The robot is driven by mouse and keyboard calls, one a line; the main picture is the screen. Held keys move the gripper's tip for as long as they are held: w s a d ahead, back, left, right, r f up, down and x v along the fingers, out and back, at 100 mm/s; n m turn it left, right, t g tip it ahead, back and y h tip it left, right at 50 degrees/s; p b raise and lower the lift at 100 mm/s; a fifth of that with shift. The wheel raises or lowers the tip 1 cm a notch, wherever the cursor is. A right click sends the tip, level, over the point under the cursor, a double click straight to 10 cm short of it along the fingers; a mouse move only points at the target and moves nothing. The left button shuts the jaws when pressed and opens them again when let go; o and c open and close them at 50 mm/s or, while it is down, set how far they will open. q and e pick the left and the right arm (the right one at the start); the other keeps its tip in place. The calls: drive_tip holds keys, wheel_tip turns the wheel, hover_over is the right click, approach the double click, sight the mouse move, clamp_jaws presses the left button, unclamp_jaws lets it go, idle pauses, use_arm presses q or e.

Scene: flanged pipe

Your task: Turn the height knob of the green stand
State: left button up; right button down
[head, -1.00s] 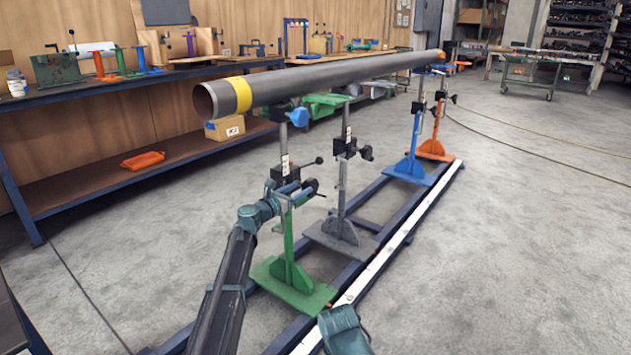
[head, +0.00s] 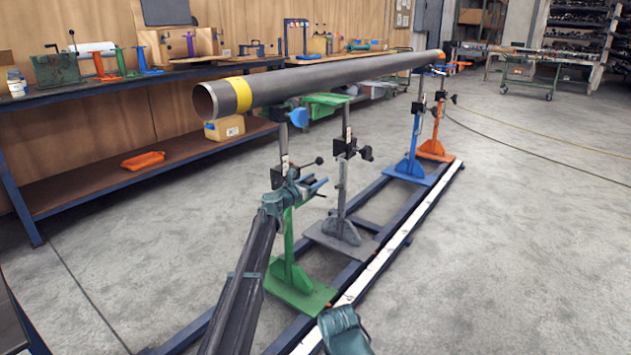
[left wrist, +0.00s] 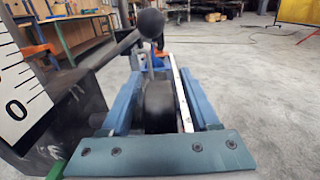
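The green stand (head: 290,270) is the nearest under the pipe's near end. Its black height knob (left wrist: 159,106) shows in the left wrist view between the two blue fingers of my left gripper (left wrist: 162,100). A gap shows at the knob's right side, so the fingers look open around it; contact on the left is unclear. In the head view my left gripper (head: 314,184) is at the stand's post and hides the knob. A white scale (left wrist: 18,85) and a black ball-ended lever (left wrist: 150,22) are close by.
The grey pipe (head: 320,78) with a yellow band lies above the stands. Grey (head: 341,230), blue (head: 408,165) and orange (head: 436,145) stands follow along the rail (head: 400,232). A workbench (head: 50,97) runs along the left wall. Open floor lies on the right.

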use_arm(q)
clamp_jaws()
drive_tip(key=shift+f+b, duration=0.15)
drive_tip(key=shift+b, duration=0.25)
drive_tip(key=t+h+b, duration=0.1)
drive_tip(key=b, duration=0.2)
drive_tip(key=shift+s+a, duration=0.1)
drive_tip(key=shift+s, duration=0.05)
drive_tip(key=shift+r+t+h+b, duration=0.3)
drive_tip(key=shift+t+b, duration=0.2)
drive_tip(key=shift+s+r, duration=0.1)
drive_tip(key=shift+r, duration=0.1)
drive_tip(key=shift+o, duration=0.7)
unclamp_jaws()
drive_tip(key=shift+a, duration=0.1)
